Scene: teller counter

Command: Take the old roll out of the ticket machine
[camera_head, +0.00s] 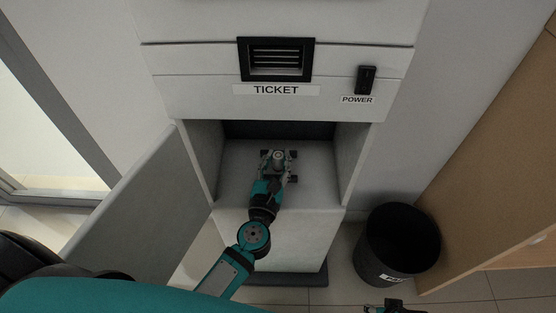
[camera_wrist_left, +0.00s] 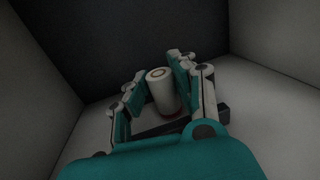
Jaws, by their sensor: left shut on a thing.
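The ticket machine (camera_head: 190,95) is white, with its lower compartment open and its door (camera_head: 135,195) swung out to the left. My left gripper (camera_head: 278,160) is inside the compartment, just above its floor. It is shut on the old roll, a small white roll (camera_wrist_left: 162,92) with a brown ring on its top end, standing between the fingers in the left wrist view. The roll's lower part sits by a dark holder (camera_wrist_left: 222,112). In the head view the roll (camera_head: 278,154) is mostly hidden by the gripper. Only a bit of my right gripper (camera_head: 395,307) shows at the bottom edge.
The compartment's side walls (camera_head: 353,165) stand close on both sides of my left arm. A ticket slot (camera_head: 276,60) and a power switch (camera_head: 366,79) are above the opening. A black bin (camera_head: 398,245) stands on the floor at the right, beside a wooden panel (camera_head: 500,170).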

